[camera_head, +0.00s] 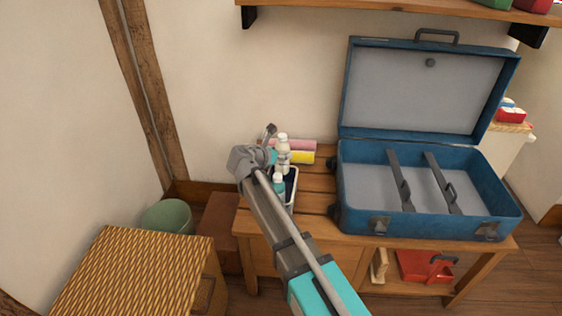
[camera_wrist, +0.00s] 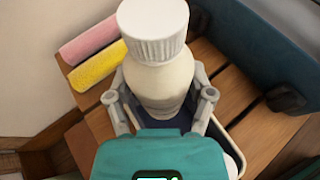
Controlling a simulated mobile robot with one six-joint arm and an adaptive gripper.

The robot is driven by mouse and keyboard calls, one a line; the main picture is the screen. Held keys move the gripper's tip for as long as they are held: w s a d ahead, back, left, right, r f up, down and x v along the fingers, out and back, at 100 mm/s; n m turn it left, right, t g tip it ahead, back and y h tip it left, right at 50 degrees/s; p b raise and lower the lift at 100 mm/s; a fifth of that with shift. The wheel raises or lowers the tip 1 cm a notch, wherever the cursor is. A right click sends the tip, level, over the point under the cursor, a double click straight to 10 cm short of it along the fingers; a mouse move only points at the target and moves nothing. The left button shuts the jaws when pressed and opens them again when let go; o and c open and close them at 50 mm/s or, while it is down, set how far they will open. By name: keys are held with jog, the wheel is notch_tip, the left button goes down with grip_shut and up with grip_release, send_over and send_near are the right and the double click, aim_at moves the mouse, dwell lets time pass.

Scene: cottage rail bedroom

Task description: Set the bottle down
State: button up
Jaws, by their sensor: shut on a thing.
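A cream bottle (camera_head: 283,157) with a white cap stands near upright over the left part of the wooden bench. In the wrist view the cream bottle (camera_wrist: 160,85) with its ribbed white cap fills the middle, between the two grey fingers. My gripper (camera_wrist: 160,103) is shut on its body; in the head view my gripper (camera_head: 273,157) is partly hidden by my wrist. A white-rimmed tray (camera_head: 292,198) with a dark inside lies below and around it. The bottle's base is hidden, so I cannot tell whether it touches the tray.
A teal bottle (camera_head: 278,186) with a white cap stands in the tray. Pink (camera_head: 295,145) and yellow (camera_head: 301,157) rolls lie behind, by the wall. An open blue suitcase (camera_head: 360,205) stands close on the right. A wicker chest (camera_head: 130,270) and green bin (camera_head: 167,217) are at lower left.

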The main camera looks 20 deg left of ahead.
aim_at(282, 161)
jog(key=shift+f+b, duration=1.05)
jog(key=shift+f, duration=0.3)
jog(key=shift+f+b, duration=0.6)
jog(key=o, duration=1.3)
jog(key=shift+r, duration=0.15)
jog(key=shift+r+p, duration=0.6)
jog(key=shift+p, duration=0.15)
jog(key=shift+p+v, duration=2.2)
jog(key=shift+v, duration=3.75)
